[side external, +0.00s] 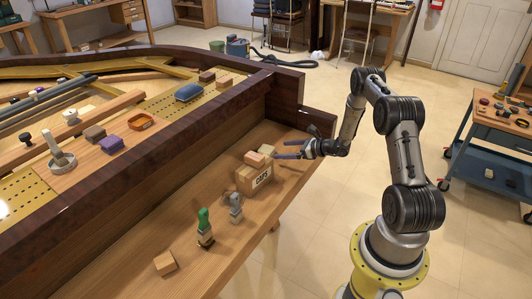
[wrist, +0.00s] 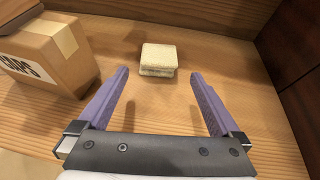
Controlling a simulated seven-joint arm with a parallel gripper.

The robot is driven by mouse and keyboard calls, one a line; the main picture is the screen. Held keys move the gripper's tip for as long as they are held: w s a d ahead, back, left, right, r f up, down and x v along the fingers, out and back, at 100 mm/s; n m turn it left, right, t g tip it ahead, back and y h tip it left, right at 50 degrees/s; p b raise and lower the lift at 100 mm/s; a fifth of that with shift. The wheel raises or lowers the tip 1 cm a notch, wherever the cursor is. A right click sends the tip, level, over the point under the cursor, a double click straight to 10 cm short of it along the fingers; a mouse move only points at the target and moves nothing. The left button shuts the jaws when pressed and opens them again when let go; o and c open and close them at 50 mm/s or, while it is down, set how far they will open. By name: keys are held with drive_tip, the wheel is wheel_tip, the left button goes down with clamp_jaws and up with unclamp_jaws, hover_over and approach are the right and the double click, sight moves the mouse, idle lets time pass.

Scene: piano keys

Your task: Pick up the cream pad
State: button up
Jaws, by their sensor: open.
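The cream pad (wrist: 158,58) is a small, thick, rough-edged square block lying on the wooden board. In the wrist view it lies ahead of my gripper (wrist: 158,95), roughly centred beyond the two fingertips and not between them. The purple fingers are spread apart with nothing between them. In the side external view my gripper (side external: 277,150) is low over the far right end of the board, to the right of the cardboard box. I cannot make out the pad clearly in that view.
A dark wooden wall (wrist: 293,60) rises on the right. A green-topped tool (side external: 204,228), a grey one (side external: 236,207) and a wooden block (side external: 165,263) stand farther left.

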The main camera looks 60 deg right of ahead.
sight(269, 150)
drive_tip(key=x, duration=0.8)
drive_tip(key=shift+w+a, duration=0.2)
drive_tip(key=shift+w, duration=0.25)
drive_tip(key=c, duration=1.3)
drive_tip(key=shift+o, duration=0.2)
drive_tip(key=shift+r, duration=0.15)
